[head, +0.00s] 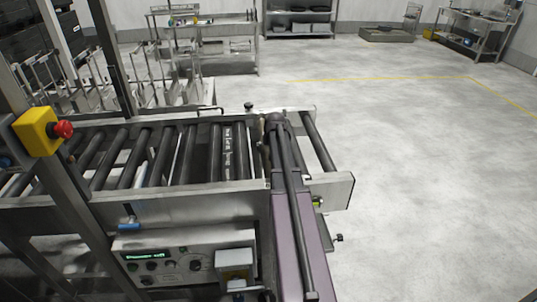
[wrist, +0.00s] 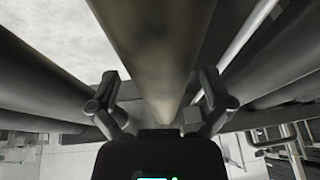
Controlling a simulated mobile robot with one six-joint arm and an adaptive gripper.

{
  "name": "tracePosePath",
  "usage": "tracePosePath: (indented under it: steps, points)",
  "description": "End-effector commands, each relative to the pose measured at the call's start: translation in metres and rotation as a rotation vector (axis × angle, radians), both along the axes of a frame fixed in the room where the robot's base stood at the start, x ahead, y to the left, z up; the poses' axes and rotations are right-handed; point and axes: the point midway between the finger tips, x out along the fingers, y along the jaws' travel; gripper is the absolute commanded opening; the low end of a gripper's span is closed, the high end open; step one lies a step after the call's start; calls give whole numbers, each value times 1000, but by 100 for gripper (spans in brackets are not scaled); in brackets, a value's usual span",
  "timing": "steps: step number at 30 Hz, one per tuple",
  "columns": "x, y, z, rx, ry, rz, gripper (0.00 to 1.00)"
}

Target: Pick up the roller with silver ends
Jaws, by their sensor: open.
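In the wrist view, a thick grey-brown roller (wrist: 155,45) runs lengthwise between the two fingers of my gripper (wrist: 159,85). The fingers are apart, one on each side of the roller. I cannot tell whether they touch it. Its ends are not clear, so I cannot tell whether they are silver. In the head view, several dark rollers (head: 147,158) lie across the metal conveyor frame (head: 200,205). My arm reaches over the right part of the conveyor and hides some rollers. My gripper is not clearly seen there.
Dark rollers flank the middle one in the wrist view, at left (wrist: 35,75) and right (wrist: 285,60), with a thin bright rod (wrist: 250,30) close by. A control panel (head: 165,265) and a red stop button (head: 63,130) are at the left. Open floor (head: 420,180) lies right.

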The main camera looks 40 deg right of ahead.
Motion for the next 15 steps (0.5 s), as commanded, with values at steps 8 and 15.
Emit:
tracePosePath:
  steps: [8, 15]
  points:
    - [4, -1, -9, 0, 0, 0, 100]
    - [3, -1, -8, 0, 0, 0, 100]
